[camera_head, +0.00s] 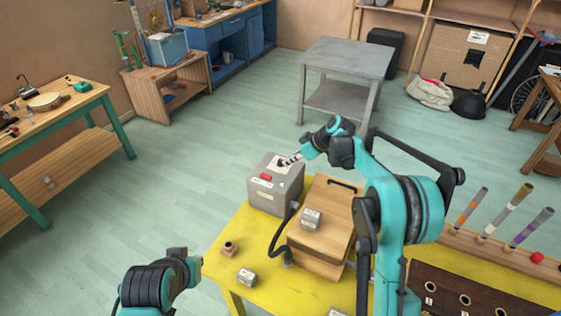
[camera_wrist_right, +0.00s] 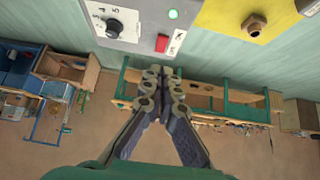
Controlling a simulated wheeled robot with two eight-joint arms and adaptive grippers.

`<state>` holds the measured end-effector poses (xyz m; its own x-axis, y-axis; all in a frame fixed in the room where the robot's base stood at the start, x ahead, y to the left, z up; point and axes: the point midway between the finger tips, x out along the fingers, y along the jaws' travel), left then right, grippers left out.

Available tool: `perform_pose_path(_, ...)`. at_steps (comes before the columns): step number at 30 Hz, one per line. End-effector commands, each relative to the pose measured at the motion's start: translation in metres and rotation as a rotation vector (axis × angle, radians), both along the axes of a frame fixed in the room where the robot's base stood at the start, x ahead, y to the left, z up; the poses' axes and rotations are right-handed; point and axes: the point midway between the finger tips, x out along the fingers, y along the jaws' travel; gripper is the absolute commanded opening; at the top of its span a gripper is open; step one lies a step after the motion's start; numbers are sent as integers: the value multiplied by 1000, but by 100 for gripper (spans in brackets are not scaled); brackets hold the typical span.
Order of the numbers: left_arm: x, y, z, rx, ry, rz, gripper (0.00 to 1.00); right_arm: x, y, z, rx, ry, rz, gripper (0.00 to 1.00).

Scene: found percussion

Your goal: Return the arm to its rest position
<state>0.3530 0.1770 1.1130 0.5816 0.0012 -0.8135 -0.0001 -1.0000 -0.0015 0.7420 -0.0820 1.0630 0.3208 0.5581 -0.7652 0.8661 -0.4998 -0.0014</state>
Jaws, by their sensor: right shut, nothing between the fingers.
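My right arm reaches up from the lower right in the head view. Its gripper (camera_head: 290,160) is at the top of the grey box (camera_head: 268,197); whether it touches the box I cannot tell from here. In the right wrist view the gripper's fingertips (camera_wrist_right: 163,72) are together with nothing between them. The box's panel (camera_wrist_right: 138,38) shows ahead of them, with a black dial (camera_wrist_right: 113,28), a lit green lamp (camera_wrist_right: 172,14) and a red switch (camera_wrist_right: 162,43). Part of my left arm shows at the lower left; its gripper fingers cannot be made out.
The yellow table (camera_head: 262,272) bears a wooden box (camera_head: 322,228) beside the grey box, a small brown fitting (camera_head: 229,248) and small grey blocks (camera_head: 247,276). A rack with coloured tubes (camera_head: 470,205) is at right. A grey table (camera_head: 346,58) stands behind, with open floor around it.

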Motion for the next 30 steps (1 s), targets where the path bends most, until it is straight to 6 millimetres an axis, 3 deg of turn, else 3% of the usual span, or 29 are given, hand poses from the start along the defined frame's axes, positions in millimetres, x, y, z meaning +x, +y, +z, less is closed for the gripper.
perform_pose_path(20,0,0,0,0,0,0,0,-7,-5,7,-3,5,-12,0)
perform_pose_path(25,0,0,-9,0,0,0,0,-41,-11,29,-28,43,-113,0)
perform_pose_path(30,0,0,-22,0,0,0,0,-104,-24,54,-64,93,-292,0)
